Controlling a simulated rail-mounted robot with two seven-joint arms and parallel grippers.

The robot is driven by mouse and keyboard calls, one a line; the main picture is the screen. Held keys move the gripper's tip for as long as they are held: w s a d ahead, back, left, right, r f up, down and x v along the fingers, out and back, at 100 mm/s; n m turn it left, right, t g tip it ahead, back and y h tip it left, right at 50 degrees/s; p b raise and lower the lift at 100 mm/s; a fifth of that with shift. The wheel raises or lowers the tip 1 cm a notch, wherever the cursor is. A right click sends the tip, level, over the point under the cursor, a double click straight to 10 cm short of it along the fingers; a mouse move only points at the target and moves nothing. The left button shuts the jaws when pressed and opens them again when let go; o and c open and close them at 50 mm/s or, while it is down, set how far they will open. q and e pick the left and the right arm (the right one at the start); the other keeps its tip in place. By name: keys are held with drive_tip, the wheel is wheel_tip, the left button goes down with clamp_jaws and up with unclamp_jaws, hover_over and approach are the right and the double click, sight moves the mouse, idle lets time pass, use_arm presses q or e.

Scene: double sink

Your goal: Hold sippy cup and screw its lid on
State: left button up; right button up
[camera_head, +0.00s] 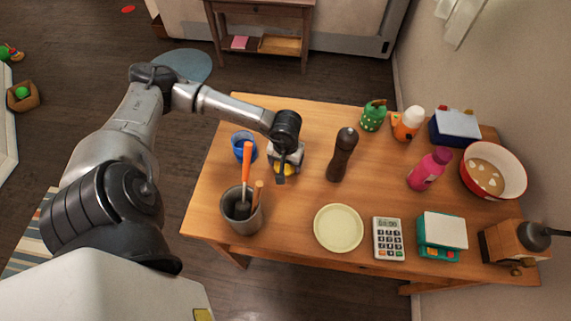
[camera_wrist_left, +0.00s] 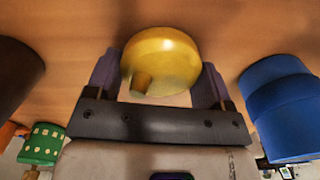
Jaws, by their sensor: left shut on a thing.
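The yellow sippy cup lid (camera_head: 284,169) has a short spout. My left gripper (camera_head: 283,173) is shut on it, and in the left wrist view the lid (camera_wrist_left: 160,58) sits between the two fingers (camera_wrist_left: 160,80). I cannot tell whether the lid touches the table. The blue cup (camera_head: 243,139) stands upright on the table, open at the top, just left of the gripper. It also shows at the right of the left wrist view (camera_wrist_left: 280,105). My right gripper is not in view.
A metal pot (camera_head: 242,215) with orange-handled tools stands in front of the blue cup. A dark pepper mill (camera_head: 342,155) stands to the gripper's right. A pale plate (camera_head: 338,228) and calculator (camera_head: 388,239) lie nearer the front. A green dotted container (camera_head: 373,117) stands behind.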

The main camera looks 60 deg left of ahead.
use_arm(q)
drive_tip(key=shift+c, duration=0.3)
wheel_tip(320, 180, up, 10)
drive_tip(key=shift+p, duration=0.4)
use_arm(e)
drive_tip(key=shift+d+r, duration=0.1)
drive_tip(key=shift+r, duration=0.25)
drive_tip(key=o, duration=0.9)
